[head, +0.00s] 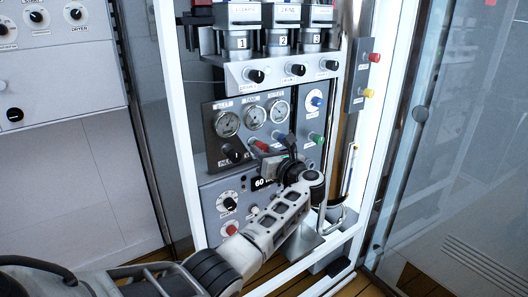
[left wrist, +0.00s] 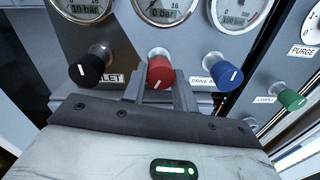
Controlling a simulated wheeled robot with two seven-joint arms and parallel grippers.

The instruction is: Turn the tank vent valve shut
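A red knob (head: 261,145) sits on the grey gauge panel below the round gauges. It also shows in the left wrist view (left wrist: 160,72), with a white pointer mark near upright. My left gripper (head: 277,160) is at this knob, and its two fingers (left wrist: 160,92) stand close on both sides of it with no clear gap. The knob's label is hidden behind the gripper, so I cannot read whether it says vent. My right gripper is not in view.
A black knob (left wrist: 91,69) is close left of the red one and a blue knob (left wrist: 228,77) close right. A green knob (left wrist: 291,99) is farther right. The white frame post (head: 383,120) and a glass door (head: 455,150) stand right of the panel.

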